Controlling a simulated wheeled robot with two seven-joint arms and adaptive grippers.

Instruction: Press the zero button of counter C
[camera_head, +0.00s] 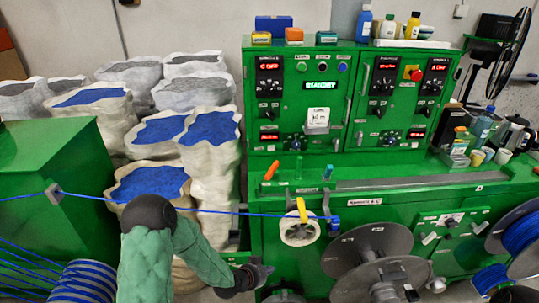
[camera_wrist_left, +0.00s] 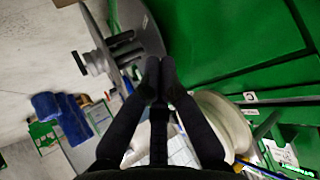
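The green control cabinet (camera_head: 354,100) stands at the back with several small displays, knobs and buttons. A cyan-lit display (camera_head: 322,85) is on its left door, with red-lit displays at upper left (camera_head: 270,66), upper right (camera_head: 437,66), lower left (camera_head: 268,136) and lower right (camera_head: 416,134). The labels are too small to tell which is counter C or its zero button. My left gripper (camera_head: 262,274) is low in front of the machine, well below the panel. In the left wrist view its fingertips (camera_wrist_left: 159,68) are together with nothing seen between them. My right gripper does not show.
A blue cable (camera_head: 130,202) runs taut across to a white pulley (camera_head: 300,231) below the bench. Grey reels (camera_head: 367,250) stand right of my left gripper. Bags of blue granules (camera_head: 150,183) fill the left back. Bottles (camera_head: 482,125) and cups stand on the right bench.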

